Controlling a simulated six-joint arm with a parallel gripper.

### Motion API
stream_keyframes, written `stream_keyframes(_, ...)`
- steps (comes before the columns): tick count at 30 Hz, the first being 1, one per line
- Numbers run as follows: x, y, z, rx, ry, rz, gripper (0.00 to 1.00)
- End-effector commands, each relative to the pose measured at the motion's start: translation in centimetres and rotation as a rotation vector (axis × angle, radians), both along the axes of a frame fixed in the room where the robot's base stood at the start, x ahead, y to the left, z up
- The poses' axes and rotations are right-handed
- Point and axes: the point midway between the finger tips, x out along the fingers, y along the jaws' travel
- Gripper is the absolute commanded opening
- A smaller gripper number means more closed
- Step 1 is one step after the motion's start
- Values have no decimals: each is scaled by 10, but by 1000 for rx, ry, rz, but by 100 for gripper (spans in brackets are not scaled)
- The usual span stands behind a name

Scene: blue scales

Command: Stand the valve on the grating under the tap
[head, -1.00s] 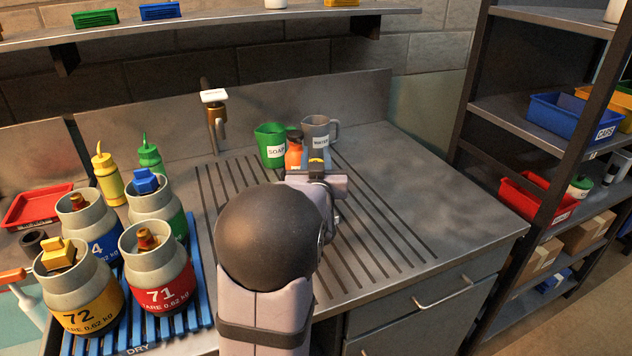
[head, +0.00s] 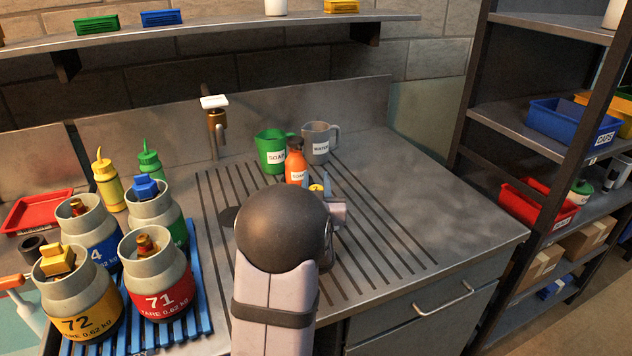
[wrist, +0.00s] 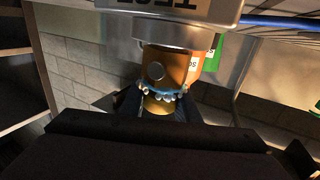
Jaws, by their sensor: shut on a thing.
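My gripper (wrist: 162,108) is shut on the valve (wrist: 172,68), an orange-yellow brass piece with a round disc on its side. Small white beads and a blue band show around the valve near the jaws. In the head view my own arm hides most of the gripper; a bit of yellow (head: 316,187) shows past it. The tap (head: 217,125) stands at the back of the steel counter. The slotted drain surface (head: 375,235) spreads in front of it.
A green soap mug (head: 268,152), an orange bottle (head: 296,165) and a grey water mug (head: 317,145) stand behind my gripper. Several labelled cylinders (head: 158,290) crowd a blue rack (head: 203,300) at left. The counter's right side is clear.

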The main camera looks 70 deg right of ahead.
Motion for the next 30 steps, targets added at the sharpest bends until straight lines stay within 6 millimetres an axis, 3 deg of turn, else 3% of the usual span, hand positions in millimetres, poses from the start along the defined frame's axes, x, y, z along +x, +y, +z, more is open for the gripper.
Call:
stream_keyframes(5, 0, 0, -3, -4, -2, 0, 0)
stream_keyframes(6, 0, 0, -5, 0, 0, 0, 31)
stream_keyframes(8, 0, 0, -3, 0, 0, 0, 45)
stream_keyframes(9, 0, 0, -3, 0, 0, 0, 47)
stream_keyframes(23, 0, 0, -2, 2, 0, 0, 47)
stream_keyframes(30, -12, 29, -4, 0, 0, -1, 47)
